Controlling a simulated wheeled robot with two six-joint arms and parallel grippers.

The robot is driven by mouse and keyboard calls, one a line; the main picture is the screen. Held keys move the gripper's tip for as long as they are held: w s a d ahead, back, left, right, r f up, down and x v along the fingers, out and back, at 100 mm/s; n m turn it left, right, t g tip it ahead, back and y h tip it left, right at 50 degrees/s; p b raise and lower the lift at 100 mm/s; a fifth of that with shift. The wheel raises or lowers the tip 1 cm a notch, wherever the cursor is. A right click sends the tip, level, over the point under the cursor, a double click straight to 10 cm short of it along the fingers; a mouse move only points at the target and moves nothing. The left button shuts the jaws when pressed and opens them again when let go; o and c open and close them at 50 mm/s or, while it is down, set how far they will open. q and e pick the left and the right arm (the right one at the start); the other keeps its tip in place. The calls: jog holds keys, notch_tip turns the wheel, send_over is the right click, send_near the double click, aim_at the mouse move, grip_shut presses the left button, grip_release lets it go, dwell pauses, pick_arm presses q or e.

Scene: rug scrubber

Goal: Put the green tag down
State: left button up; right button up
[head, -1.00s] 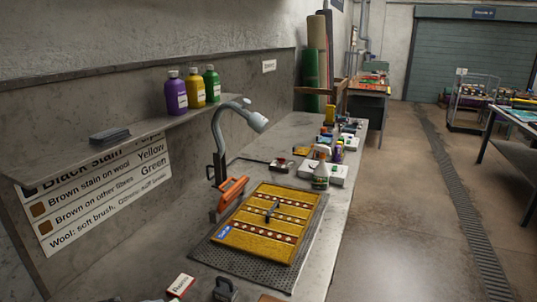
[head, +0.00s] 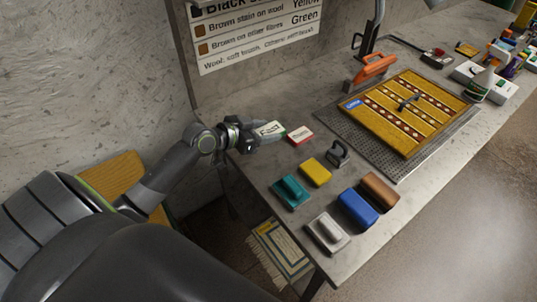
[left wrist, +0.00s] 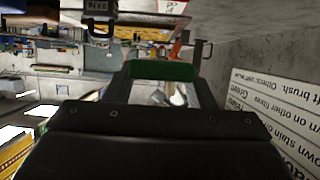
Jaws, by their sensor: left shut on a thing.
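My left gripper (head: 262,133) is shut on the green tag (head: 271,129), a small white-faced block with dark lettering and green on its edge. The green tag is over the back left part of the bench; whether it touches the bench top, I cannot tell. In the left wrist view the tag shows as a green bar (left wrist: 162,70) between the fingers. A similar red tag (head: 300,134) lies on the bench just right of it. My right gripper is in neither view.
Several brushes and sponges lie in front: a teal brush (head: 290,191), a yellow sponge (head: 316,172), a blue block (head: 358,208). A patterned yellow rug (head: 405,112) lies on a perforated mat further right. A sign (head: 255,33) is on the wall behind.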

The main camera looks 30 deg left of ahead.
aim_at(263, 158)
pick_arm(q)
jog(key=shift+w+a+f+y, duration=0.3)
jog(key=shift+a+f, duration=0.1)
jog(key=shift+a, duration=0.05)
notch_tip(263, 158, down, 10)
jog(key=shift+r+b, duration=0.2)
jog(key=shift+b, duration=0.1)
jog(key=shift+f+b, duration=0.25)
jog(key=shift+b, duration=0.1)
jog(key=o, duration=0.9)
jog(key=shift+o, duration=0.2)
jog(key=shift+r, duration=0.1)
